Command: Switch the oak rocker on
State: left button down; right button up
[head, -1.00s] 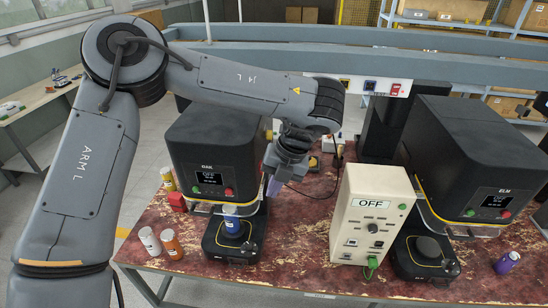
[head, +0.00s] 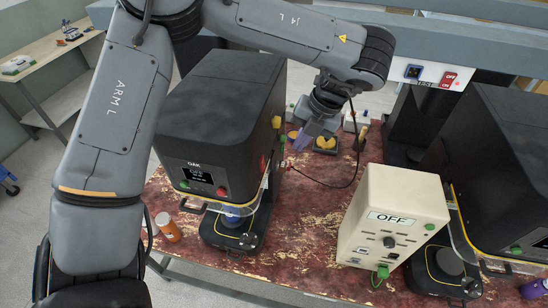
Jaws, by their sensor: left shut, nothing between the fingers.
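The oak machine (head: 215,120), a dark seamer marked OAK, stands left of centre with a small lit display (head: 198,177) on its front. A red part (head: 263,162) and a yellow part (head: 276,122) show on its right side. I cannot tell whether either is the oak rocker; I cannot make out its state. My left gripper (head: 299,144) is shut and empty, pointing down just right of the machine's side. I cannot tell whether it touches anything. My right gripper is not in view.
A cream control box (head: 387,230) labelled OFF stands right of centre, with another dark seamer (head: 495,150) beyond it. A red rocker (head: 448,79) marked OFF and ON is on the back rail. A cable (head: 345,180) crosses the worn red table. An orange jar (head: 168,227) stands at left.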

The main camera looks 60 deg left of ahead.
aim_at(263, 164)
pick_arm(q)
jog(key=shift+f, duration=0.1)
jog(key=s+a+f+p, duration=0.1)
jog(key=s+a+f, duration=0.3)
jog(key=f, duration=0.5)
jog(key=shift+s+a+f+p, duration=0.4)
jog(key=shift+s, duration=0.35)
